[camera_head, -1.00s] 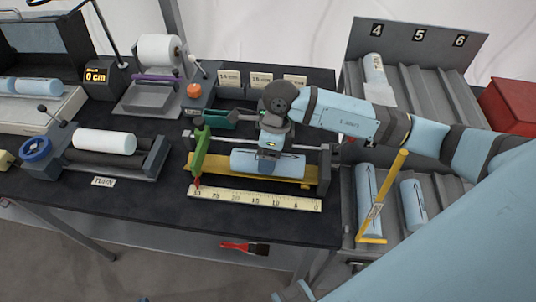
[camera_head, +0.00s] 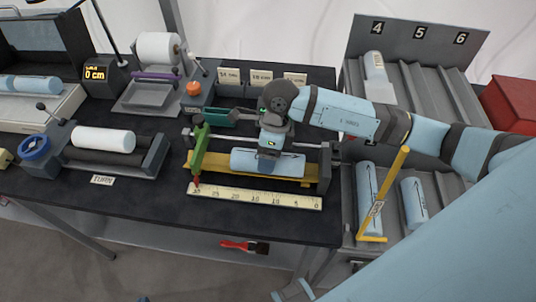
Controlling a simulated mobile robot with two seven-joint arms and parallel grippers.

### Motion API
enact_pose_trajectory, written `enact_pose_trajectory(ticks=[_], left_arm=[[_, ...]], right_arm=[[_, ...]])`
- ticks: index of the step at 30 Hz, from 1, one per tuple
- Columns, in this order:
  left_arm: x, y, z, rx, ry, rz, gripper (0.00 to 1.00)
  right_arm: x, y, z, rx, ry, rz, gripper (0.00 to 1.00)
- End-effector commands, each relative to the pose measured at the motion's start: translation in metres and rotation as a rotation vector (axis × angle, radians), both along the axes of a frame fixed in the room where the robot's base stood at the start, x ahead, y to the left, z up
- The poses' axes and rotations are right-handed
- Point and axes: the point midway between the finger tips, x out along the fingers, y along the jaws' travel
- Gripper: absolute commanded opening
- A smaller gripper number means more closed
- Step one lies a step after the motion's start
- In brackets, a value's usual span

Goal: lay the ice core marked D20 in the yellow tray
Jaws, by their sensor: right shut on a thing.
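A pale blue ice core (camera_head: 245,160) lies lengthwise in the yellow tray (camera_head: 218,170), behind the ruler. My right gripper (camera_head: 268,152) reaches down from above and is shut on this core near its middle. No mark can be read on the core from here. The green slide (camera_head: 199,145) with a red pointer stands at the tray's left end, beside the core. My left gripper is not in view.
A ruler (camera_head: 255,197) lies along the table front. A turning stand (camera_head: 150,160) with a white cylinder (camera_head: 104,139) is at left. Further cores (camera_head: 367,197) lie in a grooved rack (camera_head: 440,207) at right, by a yellow bar (camera_head: 388,190). A red-handled brush (camera_head: 240,246) is below.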

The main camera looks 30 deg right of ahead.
Motion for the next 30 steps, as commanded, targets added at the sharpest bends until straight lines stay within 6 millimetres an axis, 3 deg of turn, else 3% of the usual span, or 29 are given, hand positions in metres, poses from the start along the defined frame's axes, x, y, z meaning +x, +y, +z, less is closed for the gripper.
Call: enact_pose_trajectory(ticks=[8, 9, 12, 23, 30], left_arm=[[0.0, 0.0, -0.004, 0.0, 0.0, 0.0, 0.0], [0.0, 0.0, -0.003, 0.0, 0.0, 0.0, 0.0], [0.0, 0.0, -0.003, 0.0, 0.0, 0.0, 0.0], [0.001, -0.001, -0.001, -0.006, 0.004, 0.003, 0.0], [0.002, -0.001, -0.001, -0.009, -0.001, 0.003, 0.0]], right_arm=[[0.0, 0.0, -0.003, 0.0, -0.002, 0.001, 0.0], [0.0, 0.0, -0.002, 0.0, -0.002, 0.001, 0.72], [0.0, 0.0, -0.002, 0.001, -0.001, 0.0, 0.92], [0.001, -0.001, 0.0, -0.001, -0.001, 0.0, 0.92], [0.008, -0.013, 0.042, -0.001, -0.006, 0.0, 0.92]])
